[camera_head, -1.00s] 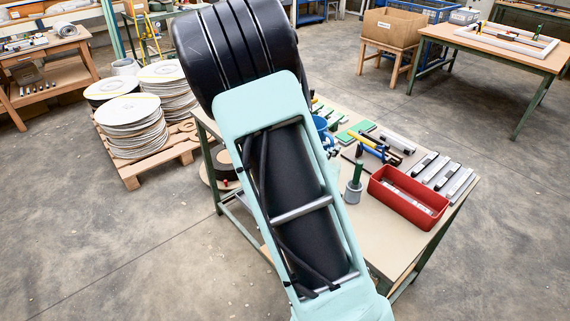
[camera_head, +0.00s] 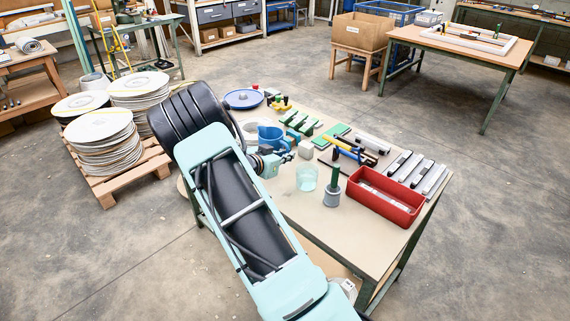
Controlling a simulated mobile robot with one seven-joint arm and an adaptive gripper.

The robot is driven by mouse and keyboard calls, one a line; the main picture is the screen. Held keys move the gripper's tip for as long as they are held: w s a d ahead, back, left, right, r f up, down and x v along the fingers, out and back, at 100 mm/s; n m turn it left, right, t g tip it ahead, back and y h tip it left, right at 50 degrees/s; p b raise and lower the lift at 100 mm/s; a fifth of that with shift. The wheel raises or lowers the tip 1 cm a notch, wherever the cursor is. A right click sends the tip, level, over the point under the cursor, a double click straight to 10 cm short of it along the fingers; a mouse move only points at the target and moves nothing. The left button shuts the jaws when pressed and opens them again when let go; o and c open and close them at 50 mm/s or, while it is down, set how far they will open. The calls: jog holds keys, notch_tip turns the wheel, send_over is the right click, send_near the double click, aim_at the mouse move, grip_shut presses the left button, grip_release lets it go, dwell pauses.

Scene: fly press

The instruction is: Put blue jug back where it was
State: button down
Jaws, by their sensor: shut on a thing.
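The blue jug (camera_head: 270,138) is at the left part of the worktable (camera_head: 325,228), beside a white round thing. My gripper (camera_head: 281,152) is at the jug's near right side and is shut on it. Its fingertips are small and partly hidden, and I cannot tell which part of the jug they grip. The jug looks upright. I cannot tell whether its base touches the table.
A clear glass (camera_head: 307,178), a grey pot with a green handle (camera_head: 332,195) and a red bin (camera_head: 385,197) stand to the right. A blue round dish (camera_head: 243,99) lies behind. Green blocks and pliers lie nearby. Bare tabletop shows in front.

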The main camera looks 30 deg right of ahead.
jog(key=shift+w+f, duration=0.7)
jog(key=shift+f, duration=1.5)
jog(key=shift+f, duration=0.1)
jog(key=shift+f, duration=0.15)
jog(key=c, duration=2.1)
grip_release()
jog(key=shift+s+a+r, duration=0.1)
jog(key=shift+a+r, duration=0.1)
jog(key=shift+r, duration=0.1)
jog(key=v, duration=1.1)
jog(key=shift+s+a, duration=0.2)
jog(key=shift+s, duration=0.05)
